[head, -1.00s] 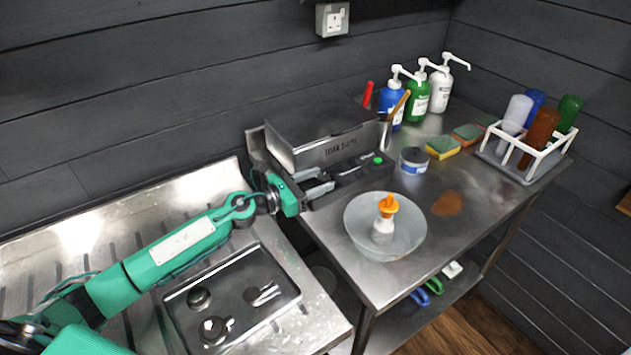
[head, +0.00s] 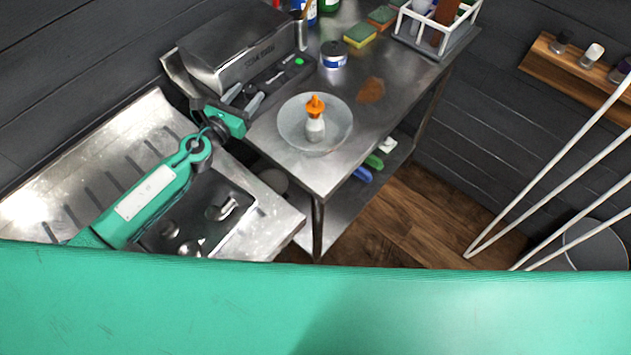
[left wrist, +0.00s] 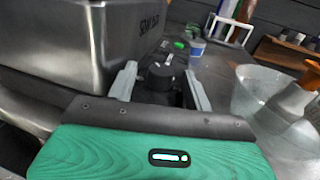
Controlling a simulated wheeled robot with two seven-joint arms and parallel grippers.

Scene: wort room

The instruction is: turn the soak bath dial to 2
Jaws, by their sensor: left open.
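The soak bath (head: 235,50) is a steel box with dark lettering on its front, and it also shows in the left wrist view (left wrist: 85,40). A dark control panel with a green light (head: 299,62) runs along its front. The dial (left wrist: 159,76) is a round black knob in the left wrist view, with a pale mark just behind its top. My left gripper (head: 244,98) is at the panel, open, with its grey fingers on either side of the dial; I cannot tell whether they touch it. The dial's numbers are not readable. My right gripper is not in view.
A clear bowl (head: 286,132) with an orange-topped white bottle (head: 315,128) stands right of my left gripper. A tin (head: 333,60), sponges (head: 360,35) and a white rack (head: 402,22) are farther back. A steel drainer (head: 135,130) lies left. My own green body part covers the bottom.

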